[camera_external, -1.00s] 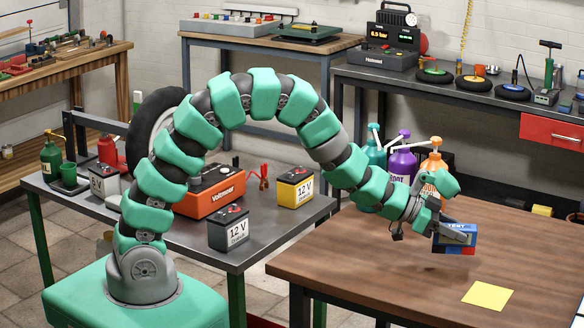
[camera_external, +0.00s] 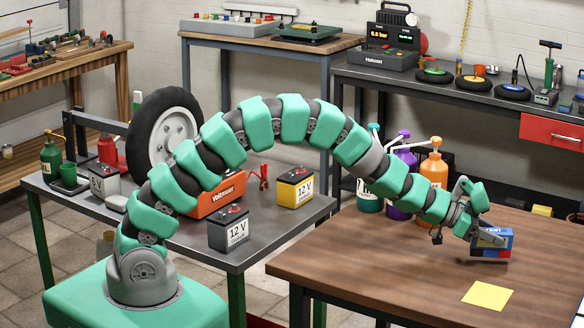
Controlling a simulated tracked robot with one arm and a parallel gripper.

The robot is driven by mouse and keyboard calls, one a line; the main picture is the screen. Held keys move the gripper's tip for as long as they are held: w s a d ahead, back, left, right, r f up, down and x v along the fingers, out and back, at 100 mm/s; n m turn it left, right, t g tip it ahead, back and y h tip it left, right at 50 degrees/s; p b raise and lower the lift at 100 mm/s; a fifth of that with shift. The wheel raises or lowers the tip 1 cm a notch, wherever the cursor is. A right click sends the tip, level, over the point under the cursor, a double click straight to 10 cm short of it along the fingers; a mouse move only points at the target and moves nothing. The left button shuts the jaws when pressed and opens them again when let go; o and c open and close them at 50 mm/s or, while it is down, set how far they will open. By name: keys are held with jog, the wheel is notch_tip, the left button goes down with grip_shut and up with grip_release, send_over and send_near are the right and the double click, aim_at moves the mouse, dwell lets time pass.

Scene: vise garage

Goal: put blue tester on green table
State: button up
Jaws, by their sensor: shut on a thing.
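A table with green legs and a grey top (camera_external: 282,233) stands at left, under my arm's arch. The gripper's fingers hide part of the tester.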

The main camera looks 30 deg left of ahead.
notch_tip(320, 180, down, 2)
jog(key=shift+f+b, duration=0.2)
jog(key=shift+b, duration=0.1)
jog(key=shift+r, duration=0.1)
jog(key=o, duration=1.1)
jog(key=shift+a+r, duration=0.1)
jog(key=shift+s+a+r, duration=0.1)
jog(key=shift+a+r, duration=0.05)
jog(key=shift+a, duration=0.1)
jog(key=p+v, duration=0.1)
jog(key=v, duration=0.8)
jog(key=shift+s+a+r, duration=0.15)
jog(key=shift+a, duration=0.1)
jog(key=shift+o, duration=0.3)
jog(key=shift+v, duration=0.8)
